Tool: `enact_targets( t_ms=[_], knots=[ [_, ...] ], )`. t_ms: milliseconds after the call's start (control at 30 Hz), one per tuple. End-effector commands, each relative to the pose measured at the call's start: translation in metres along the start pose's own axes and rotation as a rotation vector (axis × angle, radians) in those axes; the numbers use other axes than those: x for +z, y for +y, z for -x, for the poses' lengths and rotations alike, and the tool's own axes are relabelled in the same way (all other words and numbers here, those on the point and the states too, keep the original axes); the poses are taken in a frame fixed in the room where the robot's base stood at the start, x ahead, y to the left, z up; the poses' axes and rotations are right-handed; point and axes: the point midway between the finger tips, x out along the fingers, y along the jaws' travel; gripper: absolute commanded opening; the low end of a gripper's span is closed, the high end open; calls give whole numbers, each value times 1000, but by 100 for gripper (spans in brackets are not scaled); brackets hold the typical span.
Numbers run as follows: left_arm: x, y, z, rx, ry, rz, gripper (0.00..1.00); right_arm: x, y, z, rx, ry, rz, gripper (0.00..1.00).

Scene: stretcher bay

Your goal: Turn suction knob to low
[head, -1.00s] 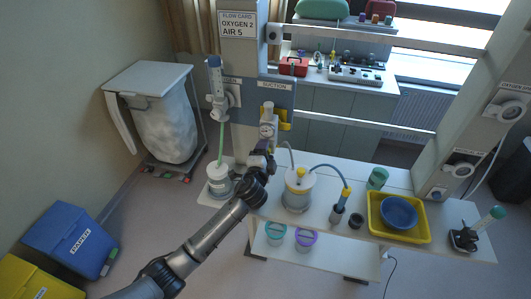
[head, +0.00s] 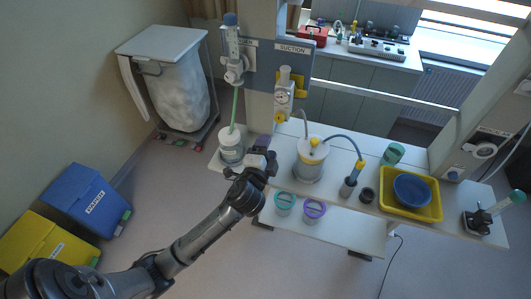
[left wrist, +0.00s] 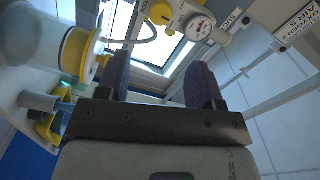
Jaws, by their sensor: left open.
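The suction regulator (head: 283,97) hangs upright on the wall rail under the SUCTION sign, with a round gauge on its front. Its yellow knob (head: 280,117) is at the bottom; its setting is too small to read. In the left wrist view the gauge (left wrist: 199,27) and yellow knob (left wrist: 160,13) show at the top, beyond the fingertips. My left gripper (head: 264,147) is below the knob and apart from it. Its two dark fingers (left wrist: 158,80) are spread, with nothing between them. My right gripper is not in view.
A flowmeter (head: 233,60) hangs left of the regulator, with a green tube down to a white bottle (head: 231,146). A suction canister (head: 311,160) stands on the white table right of my gripper. A yellow tray (head: 424,208) with a blue bowl (head: 411,189) lies farther right.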

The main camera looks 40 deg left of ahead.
Motion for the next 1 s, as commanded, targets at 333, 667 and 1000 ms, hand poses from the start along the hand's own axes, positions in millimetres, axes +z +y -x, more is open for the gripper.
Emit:
enact_targets(
  t_ms=[333,667,1000],
  knots=[
    [0,0,13,0,0,1,60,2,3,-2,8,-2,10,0],
    [0,0,12,0,0,1,60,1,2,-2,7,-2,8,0],
    [12,8,13,49,-77,131,60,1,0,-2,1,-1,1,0]
  ],
)
